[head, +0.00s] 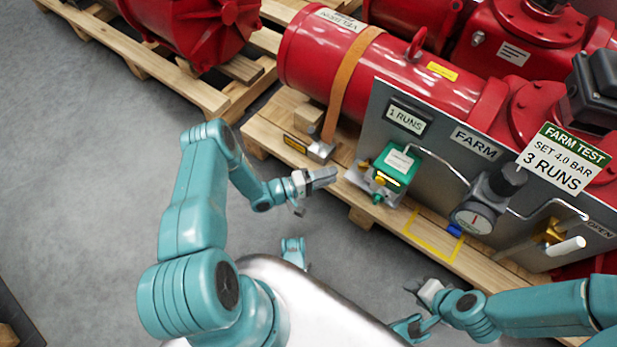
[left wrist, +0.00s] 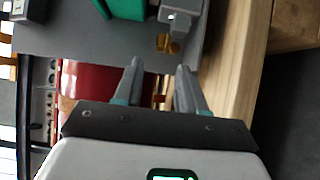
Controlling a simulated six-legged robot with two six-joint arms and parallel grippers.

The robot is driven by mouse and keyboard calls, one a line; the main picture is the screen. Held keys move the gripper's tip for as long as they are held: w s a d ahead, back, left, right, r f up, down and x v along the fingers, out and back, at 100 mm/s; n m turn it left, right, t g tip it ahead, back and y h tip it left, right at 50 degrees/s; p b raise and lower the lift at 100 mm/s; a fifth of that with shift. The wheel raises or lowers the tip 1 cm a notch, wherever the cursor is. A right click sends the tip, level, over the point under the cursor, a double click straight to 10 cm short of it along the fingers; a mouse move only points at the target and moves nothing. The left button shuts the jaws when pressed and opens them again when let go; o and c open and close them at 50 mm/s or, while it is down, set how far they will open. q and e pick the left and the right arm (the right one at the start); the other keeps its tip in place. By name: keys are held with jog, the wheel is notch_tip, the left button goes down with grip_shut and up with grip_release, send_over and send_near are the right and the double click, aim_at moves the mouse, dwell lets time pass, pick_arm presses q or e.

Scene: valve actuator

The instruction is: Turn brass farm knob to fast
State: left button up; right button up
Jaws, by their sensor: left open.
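A grey panel marked FARM (head: 474,142) stands on a pallet in front of the red actuator. A green box (head: 396,166) is mounted on its left part, with small brass-coloured parts (head: 379,180) at its lower left. In the left wrist view, a brass knob (left wrist: 168,44) shows beyond my fingers, beside the green box (left wrist: 122,8). My left gripper (head: 330,175) is left of the green box, apart from it. In the wrist view its fingers (left wrist: 158,78) are parted with nothing between them. My right gripper (head: 425,290) is low, in front of the pallet; its jaw state is unclear.
A gauge (head: 472,218) and a white-handled valve (head: 566,246) sit on the panel's right part. A sign (head: 563,160) reads SET 4.0 BAR, 3 RUNS; a counter (head: 406,118) reads 1 RUNS. Wooden pallet boards (head: 437,243) stick out below. Grey floor (head: 90,180) is clear at left.

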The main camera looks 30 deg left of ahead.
pick_arm(q)
jog(key=v, duration=0.7)
jog(key=shift+p, duration=0.45)
pick_arm(e)
jog(key=shift+s+a+r, duration=0.1)
jog(key=shift+s+r, duration=0.4)
jog(key=shift+r, duration=0.15)
